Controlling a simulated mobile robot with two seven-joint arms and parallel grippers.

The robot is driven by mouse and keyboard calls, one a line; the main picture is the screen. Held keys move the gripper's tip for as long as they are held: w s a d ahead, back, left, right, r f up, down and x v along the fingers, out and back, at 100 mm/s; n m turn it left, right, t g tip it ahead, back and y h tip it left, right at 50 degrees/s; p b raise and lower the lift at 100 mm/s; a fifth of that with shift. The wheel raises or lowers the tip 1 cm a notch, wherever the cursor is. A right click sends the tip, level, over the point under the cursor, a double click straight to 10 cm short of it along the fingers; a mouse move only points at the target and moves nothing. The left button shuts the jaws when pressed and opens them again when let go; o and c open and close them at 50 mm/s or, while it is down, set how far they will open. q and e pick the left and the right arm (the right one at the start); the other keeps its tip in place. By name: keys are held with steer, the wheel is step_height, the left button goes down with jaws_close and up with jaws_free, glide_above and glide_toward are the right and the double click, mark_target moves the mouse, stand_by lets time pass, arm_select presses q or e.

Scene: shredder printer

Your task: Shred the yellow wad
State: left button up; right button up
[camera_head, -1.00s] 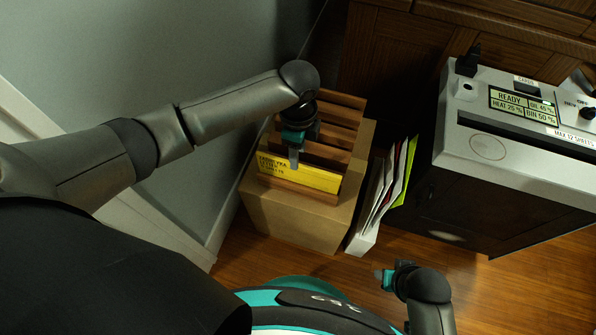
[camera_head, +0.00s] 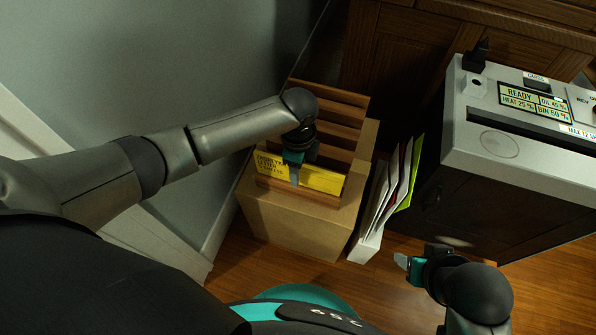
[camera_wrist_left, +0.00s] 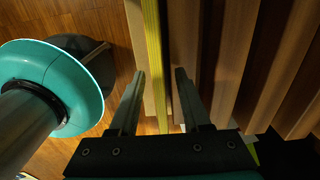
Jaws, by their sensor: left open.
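The yellow wad (camera_head: 322,179) stands upright in the front slot of a slatted wooden rack (camera_head: 345,115), with printed text on its face. My left gripper (camera_head: 294,176) is at the wad's upper edge and hides part of it. In the left wrist view the open fingers (camera_wrist_left: 161,75) have the wad's thin yellow edge (camera_wrist_left: 152,45) between them, with gaps on both sides. The grey-topped shredder (camera_head: 530,140) stands at the right with a dark slot and a panel reading READY, BIN 50 %. My right gripper (camera_head: 402,262) is low at the right, apart from everything; its jaw opening is unclear.
The rack sits on a cardboard box (camera_head: 290,222) beside the grey wall. A white holder (camera_head: 365,247) with several sheets or folders stands between the box and the shredder. Wooden cabinets (camera_head: 410,50) are behind. Some bare wooden floor (camera_head: 350,290) shows in front.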

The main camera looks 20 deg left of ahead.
arm_select(q)
steer(key=shift+f, duration=0.25)
arm_select(e)
steer(key=shift+r, duration=0.35)
arm_select(q)
jaws_close()
steer(key=shift+r, duration=0.1)
arm_select(e)
steer(key=shift+r, duration=0.1)
arm_select(q)
steer(key=shift+r+p, duration=0.9)
steer(key=shift+p, duration=0.35)
arm_select(e)
steer(key=shift+r, duration=1.2)
